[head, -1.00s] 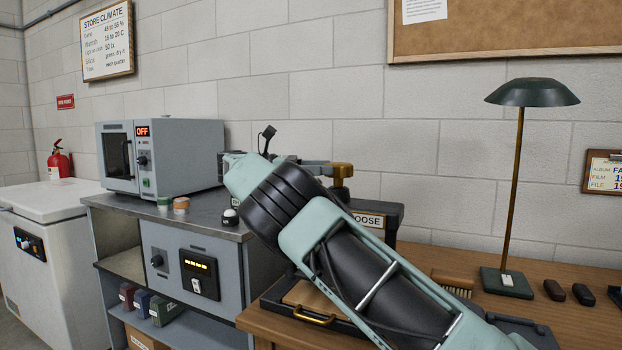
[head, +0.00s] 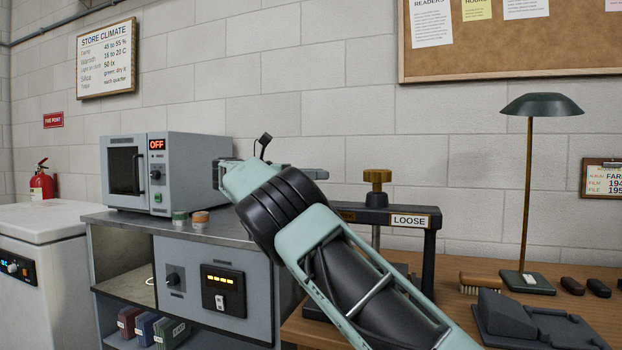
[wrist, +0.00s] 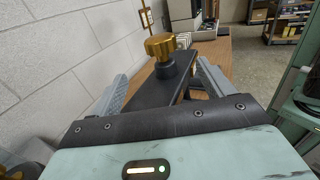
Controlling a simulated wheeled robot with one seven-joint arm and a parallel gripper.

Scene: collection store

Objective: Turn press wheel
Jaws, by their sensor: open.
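The press (head: 432,222) is a black frame on the wooden table with a sign reading LOOSE. Its brass-coloured wheel (head: 377,178) sits on top of the crossbar, to the right of my gripper in the head view. In the wrist view the wheel (wrist: 161,46) stands ahead, between the lines of my two fingers and a little beyond them. My gripper (wrist: 160,80) is open and empty, one finger on each side of the black crossbar, apart from the wheel. In the head view my arm hides the lower left of the press, and my fingertips are hard to make out.
A grey oven (head: 180,172) reading OFF stands on the metal cabinet (head: 100,218) at left. A green lamp (head: 527,282), a brush (head: 492,283) and a dark stand (head: 535,325) occupy the table's right side. The block wall is close behind the press.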

